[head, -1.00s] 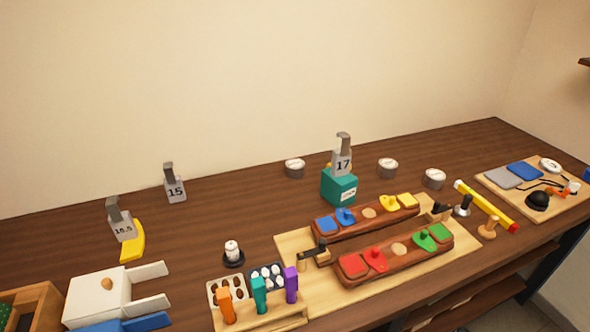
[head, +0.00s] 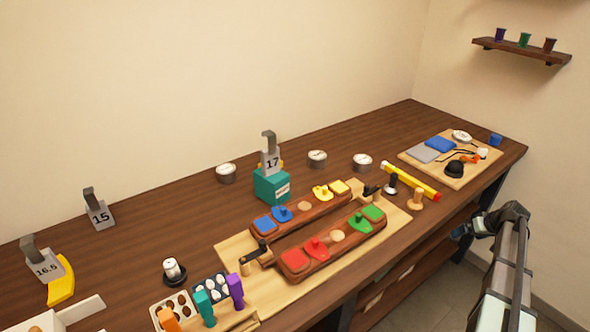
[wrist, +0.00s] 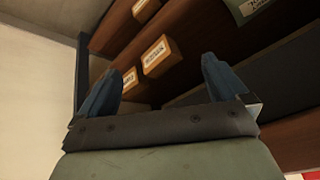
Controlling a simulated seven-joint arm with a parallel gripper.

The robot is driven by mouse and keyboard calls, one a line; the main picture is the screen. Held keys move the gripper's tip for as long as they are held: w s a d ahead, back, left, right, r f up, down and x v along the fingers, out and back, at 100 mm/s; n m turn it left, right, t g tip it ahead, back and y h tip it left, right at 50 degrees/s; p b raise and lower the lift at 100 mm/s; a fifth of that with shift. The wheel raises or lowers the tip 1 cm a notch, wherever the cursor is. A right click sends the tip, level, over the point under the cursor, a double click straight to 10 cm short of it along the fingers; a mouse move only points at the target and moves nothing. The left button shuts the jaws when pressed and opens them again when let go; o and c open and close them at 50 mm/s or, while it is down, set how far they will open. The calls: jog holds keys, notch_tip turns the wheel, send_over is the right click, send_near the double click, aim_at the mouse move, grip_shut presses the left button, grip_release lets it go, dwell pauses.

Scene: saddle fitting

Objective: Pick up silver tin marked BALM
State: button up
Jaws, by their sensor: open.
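Three round silver tins with pale lids stand on the bench toward the wall in the head view: a left tin (head: 226,174), a middle tin (head: 317,159) and a right tin (head: 362,163). Their lid markings are too small to read, so I cannot tell which says BALM. My gripper (head: 462,232) is off the bench's front edge at the right, well away from the tins. In the wrist view my gripper (wrist: 158,82) has its two blue fingers wide apart with nothing between them. No tin shows there.
A teal block (head: 271,186) with the 17 gauge stands between the left and middle tins. Saddle trees (head: 334,246) lie in front. A yellow-red level (head: 411,181) lies right of the right tin. Labelled boxes (wrist: 156,55) sit on a shelf near my gripper.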

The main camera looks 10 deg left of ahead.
jog(key=w+d+r+n+t, duration=0.1)
jog(key=w+d+r, duration=0.2)
jog(key=d+r, duration=0.5)
jog(key=w+d+r+n+t, duration=0.1)
jog(key=w+d+r+t, duration=0.15)
jog(key=r, duration=0.95)
jog(key=w+a+r+n+g, duration=0.1)
jog(key=w+a+r+n, duration=0.1)
jog(key=w+a+r, duration=0.4)
jog(key=w+a+n+g+y, duration=0.15)
jog(key=w+a, duration=0.25)
jog(key=a, duration=0.9)
jog(key=w+a+n+g, duration=0.15)
jog(key=w+a, duration=0.25)
jog(key=a, duration=0.8)
jog(key=n+g+h, duration=0.3)
jog(key=n+g, duration=0.1)
jog(key=n, duration=0.5)
send_near(226, 168)
jog(key=shift+n+y, duration=0.25)
jog(key=shift+n, duration=0.05)
jog(key=f, duration=0.5)
jog(key=shift+a+f, duration=0.15)
jog(key=shift+a, duration=0.2)
jog(key=shift+a+f, duration=0.2)
jog(key=shift+f, duration=2.4)
jog(key=c, duration=1.2)
